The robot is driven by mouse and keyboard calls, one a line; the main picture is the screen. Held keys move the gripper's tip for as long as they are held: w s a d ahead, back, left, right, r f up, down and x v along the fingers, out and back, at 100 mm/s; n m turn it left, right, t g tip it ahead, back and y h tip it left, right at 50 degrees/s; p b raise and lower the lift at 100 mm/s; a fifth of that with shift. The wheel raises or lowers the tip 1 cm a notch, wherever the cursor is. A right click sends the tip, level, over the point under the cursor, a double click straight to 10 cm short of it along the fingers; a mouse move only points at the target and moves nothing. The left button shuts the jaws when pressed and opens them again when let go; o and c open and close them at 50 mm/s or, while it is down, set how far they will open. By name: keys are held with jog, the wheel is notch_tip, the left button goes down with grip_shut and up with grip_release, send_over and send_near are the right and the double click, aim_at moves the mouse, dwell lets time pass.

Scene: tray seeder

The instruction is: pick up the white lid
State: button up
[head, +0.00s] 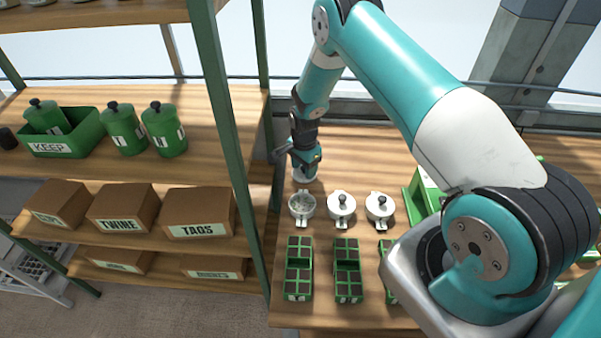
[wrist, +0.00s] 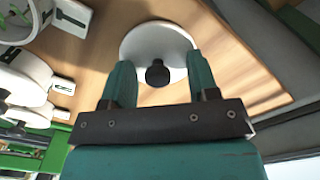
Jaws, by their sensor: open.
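The white lid (wrist: 143,40) lies on the wooden bench with its black knob (wrist: 157,73) up. In the wrist view my gripper (wrist: 158,62) is open, with one finger on each side of the knob. I cannot tell whether the fingers touch the lid. In the head view my gripper (head: 304,166) is low over the back of the bench, and it hides most of the lid beneath it.
In front stand an open white pot (head: 301,217) and two lidded white pots (head: 341,214) (head: 379,214). Green trays with dark cells (head: 298,268) sit nearer. A green shelf post (head: 228,130) rises left of the bench. Bare wood lies right of the gripper.

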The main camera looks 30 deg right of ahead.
jog(key=c, duration=1)
